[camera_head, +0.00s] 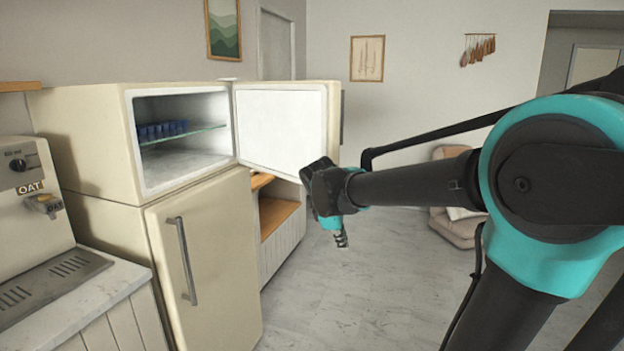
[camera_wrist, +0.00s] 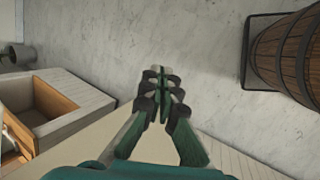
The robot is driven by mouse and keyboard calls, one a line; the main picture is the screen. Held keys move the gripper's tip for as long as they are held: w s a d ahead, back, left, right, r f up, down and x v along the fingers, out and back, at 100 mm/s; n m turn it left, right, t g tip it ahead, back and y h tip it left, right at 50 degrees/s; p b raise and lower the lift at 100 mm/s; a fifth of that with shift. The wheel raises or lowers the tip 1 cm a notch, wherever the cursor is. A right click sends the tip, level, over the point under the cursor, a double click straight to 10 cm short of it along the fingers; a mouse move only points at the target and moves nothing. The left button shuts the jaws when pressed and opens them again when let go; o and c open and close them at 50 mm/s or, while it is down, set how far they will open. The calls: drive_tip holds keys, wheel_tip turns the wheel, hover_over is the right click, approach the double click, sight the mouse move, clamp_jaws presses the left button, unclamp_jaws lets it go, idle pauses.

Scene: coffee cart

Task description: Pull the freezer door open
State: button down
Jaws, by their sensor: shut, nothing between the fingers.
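The freezer door (camera_head: 281,122) is the upper door of the cream fridge, and it stands wide open, swung out to the right, its white inner face showing. Its dark handle (camera_head: 342,117) shows at the door's outer right edge. The open freezer compartment (camera_head: 180,172) holds a glass shelf with a blue tray on it. My gripper (camera_head: 342,240) is in front of the door's lower right corner in the head view, pointing down. In the wrist view my gripper (camera_wrist: 160,74) has its fingers together with nothing between them, above the floor.
The lower fridge door (camera_head: 205,255) is shut, with a vertical handle. A low wooden cabinet (camera_head: 280,215) is behind the fridge. A barrel (camera_wrist: 288,55) is at the wrist view's upper right. Marble floor is clear between.

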drive_tip(key=w+a+r+n+t+h, duration=0.1)
drive_tip(key=w+a+r+n, duration=0.25)
drive_tip(key=r, duration=0.35)
drive_tip(key=w+a+r+n+h, duration=0.1)
drive_tip(key=w+a+r+n, duration=0.1)
drive_tip(key=a+r+n, duration=0.4)
drive_tip(key=w+a+r+n+t+h, duration=0.1)
drive_tip(key=w+a+r+n, duration=0.2)
drive_tip(key=r, duration=0.4)
drive_tip(key=w+d+f, duration=0.6)
drive_tip(key=w+d, duration=0.1)
drive_tip(key=shift+w+d+f, duration=0.25)
drive_tip(key=shift+d+f, duration=0.05)
drive_tip(key=shift+m, duration=0.25)
